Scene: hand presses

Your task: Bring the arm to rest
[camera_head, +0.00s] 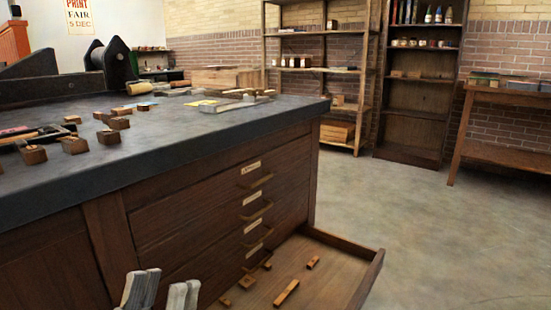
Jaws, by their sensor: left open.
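My left gripper (160,290) shows at the bottom edge, its two pale grey fingers pointing up and standing apart. It is open, with nothing seen between the fingers. It is in front of the dark wooden cabinet (190,225), to the left of the pulled-out bottom drawer (330,268). The rest of the left arm is below the picture. My right gripper is not in view.
The open drawer juts out to the right and holds several small wooden pieces (287,293). Wooden blocks (75,145) lie on the dark countertop (190,125). Shelves (420,115) and a side table (500,153) stand behind. The floor (440,240) at right is clear.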

